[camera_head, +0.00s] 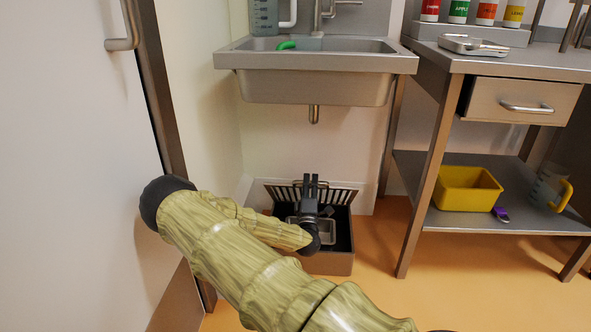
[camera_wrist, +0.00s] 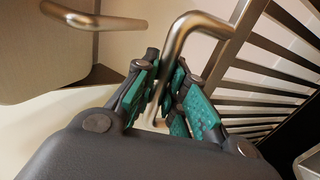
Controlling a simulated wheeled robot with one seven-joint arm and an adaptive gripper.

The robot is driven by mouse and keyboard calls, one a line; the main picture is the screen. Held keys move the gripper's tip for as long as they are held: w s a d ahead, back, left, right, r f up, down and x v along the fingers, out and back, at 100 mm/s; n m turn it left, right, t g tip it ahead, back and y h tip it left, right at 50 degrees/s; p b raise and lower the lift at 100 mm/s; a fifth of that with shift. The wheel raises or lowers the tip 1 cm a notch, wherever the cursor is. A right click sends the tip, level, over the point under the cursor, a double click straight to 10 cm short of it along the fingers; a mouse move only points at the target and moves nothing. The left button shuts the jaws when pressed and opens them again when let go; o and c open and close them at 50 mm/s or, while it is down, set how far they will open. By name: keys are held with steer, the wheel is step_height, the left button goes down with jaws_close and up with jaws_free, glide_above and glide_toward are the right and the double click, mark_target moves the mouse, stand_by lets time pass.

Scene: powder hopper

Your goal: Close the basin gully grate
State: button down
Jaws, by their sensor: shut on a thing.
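The gully (camera_head: 325,264) is a dark open box with a brown-grey front, on the floor below the basin. Its slatted grate (camera_head: 283,190) stands raised and leaning at the back of the box. In the wrist view the grate (camera_wrist: 262,77) fills the right side, with a bent metal handle (camera_wrist: 192,24) rising from it. My gripper (camera_head: 309,181) is at the middle of the grate. In the wrist view, the green pads of my gripper (camera_wrist: 169,82) are shut around the handle's bar. My arm hides part of the gully's left side.
The steel basin (camera_head: 317,80) hangs above the gully, with its drain pipe (camera_head: 314,114) pointing down over the grate. A steel table (camera_head: 505,226) with a yellow bin (camera_head: 467,190) on its shelf stands at right. A white door (camera_head: 70,170) is at left. Orange floor is clear in front.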

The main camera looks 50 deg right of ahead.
steer(key=s+a+f+b, duration=0.1)
steer(key=s+a+f, duration=0.1)
steer(key=f, duration=0.5)
steer(key=s+a+f+b, duration=0.1)
steer(key=s+a+f, duration=0.2)
steer(key=f, duration=0.4)
steer(key=s+a+f+b, duration=0.2)
steer(key=a+f, duration=0.2)
steer(key=f, duration=0.3)
steer(key=shift+s+f, duration=0.2)
steer(key=shift+f, duration=0.2)
steer(key=shift+a, duration=0.15)
steer(key=c, duration=1.6)
jaws_free()
steer(key=shift+w, duration=0.1)
steer(key=shift+o, duration=0.7)
steer(key=v, duration=1.2)
